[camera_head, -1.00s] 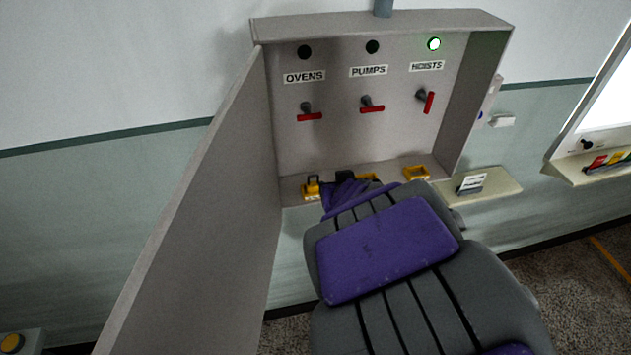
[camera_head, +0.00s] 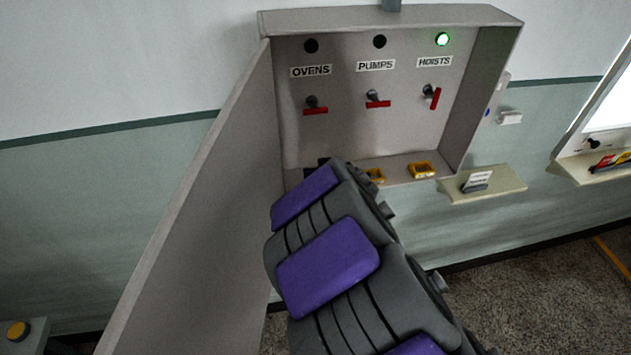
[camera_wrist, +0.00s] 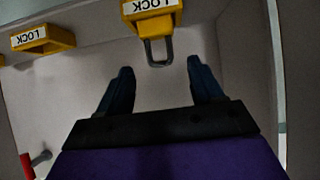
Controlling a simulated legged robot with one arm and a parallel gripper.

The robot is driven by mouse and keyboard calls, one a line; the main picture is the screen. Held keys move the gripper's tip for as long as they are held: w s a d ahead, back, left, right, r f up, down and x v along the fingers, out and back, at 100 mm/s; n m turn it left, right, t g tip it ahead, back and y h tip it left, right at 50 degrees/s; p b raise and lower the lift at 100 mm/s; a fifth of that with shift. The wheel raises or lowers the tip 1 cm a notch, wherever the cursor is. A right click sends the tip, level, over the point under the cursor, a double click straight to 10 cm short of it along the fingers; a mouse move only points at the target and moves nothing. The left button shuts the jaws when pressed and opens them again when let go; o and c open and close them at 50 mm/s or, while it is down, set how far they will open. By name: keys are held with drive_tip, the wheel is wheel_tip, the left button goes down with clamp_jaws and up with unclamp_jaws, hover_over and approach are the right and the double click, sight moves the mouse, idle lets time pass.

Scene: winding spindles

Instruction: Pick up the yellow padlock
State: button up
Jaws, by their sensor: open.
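The padlock body is beyond the fingertips, roughly in line with the gap. My arm hides the ledge's left part and most of my gripper.
The grey cabinet (camera_head: 390,15) has its door (camera_head: 200,210) open on the left, near my arm. Red-handled switches for ovens (camera_head: 315,110), pumps (camera_head: 378,103) and hoists (camera_head: 434,98) are above the ledge. A small shelf (camera_head: 497,188) with a card is to the right.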

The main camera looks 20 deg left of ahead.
drive_tip(key=shift+w+f, duration=0.35)
drive_tip(key=shift+w, duration=0.2)
drive_tip(key=shift+w+a+f, duration=0.15)
drive_tip(key=shift+f, duration=0.1)
drive_tip(key=x, duration=0.4)
drive_tip(key=shift+a+f, duration=0.3)
drive_tip(key=shift+a, duration=0.2)
drive_tip(key=shift+d, duration=0.1)
drive_tip(key=shift+d+r, duration=0.1)
drive_tip(key=shift+d, duration=0.1)
drive_tip(key=c, duration=1.1)
